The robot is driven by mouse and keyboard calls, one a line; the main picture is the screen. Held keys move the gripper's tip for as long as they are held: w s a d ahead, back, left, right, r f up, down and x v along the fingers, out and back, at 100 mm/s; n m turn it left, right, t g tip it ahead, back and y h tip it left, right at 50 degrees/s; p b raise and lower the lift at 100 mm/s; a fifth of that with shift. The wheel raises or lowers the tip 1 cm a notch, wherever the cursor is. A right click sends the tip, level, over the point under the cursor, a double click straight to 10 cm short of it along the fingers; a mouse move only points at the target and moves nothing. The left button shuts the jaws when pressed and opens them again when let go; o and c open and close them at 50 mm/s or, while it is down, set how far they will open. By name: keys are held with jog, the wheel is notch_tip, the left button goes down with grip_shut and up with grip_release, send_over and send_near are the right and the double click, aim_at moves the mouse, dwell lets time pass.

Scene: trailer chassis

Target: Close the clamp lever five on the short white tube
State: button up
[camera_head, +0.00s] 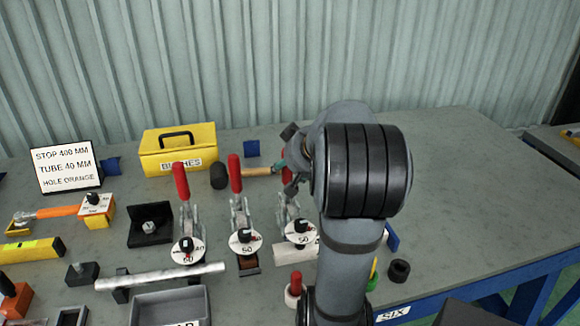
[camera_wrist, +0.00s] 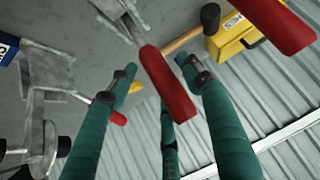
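Three toggle clamps stand in a row in the head view, with upright red levers on the left (camera_head: 181,181) and middle (camera_head: 235,174) ones. The right clamp (camera_head: 289,210) is partly hidden by my arm. A short whitish tube (camera_head: 304,251) lies at its base, partly hidden. My gripper (camera_head: 284,163) is mostly hidden behind my wrist. The wrist view shows its green fingers (camera_wrist: 156,68) spread apart, with a red lever (camera_wrist: 167,84) between them; contact is not clear. Another red lever (camera_wrist: 272,22) is at the upper right. No clamp number five is readable.
A long silvery tube (camera_head: 160,276) lies on supports at front left. A yellow box (camera_head: 178,150) and a wooden-handled hammer (camera_head: 258,171) lie behind the clamps. A dark ring (camera_head: 399,270) sits right of my arm. The bench's right side (camera_head: 460,190) is clear.

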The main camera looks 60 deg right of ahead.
jog(key=shift+s+a+r, duration=0.1)
jog(key=v, duration=0.7)
jog(key=shift+s+a+r, duration=0.1)
dwell(0.6)
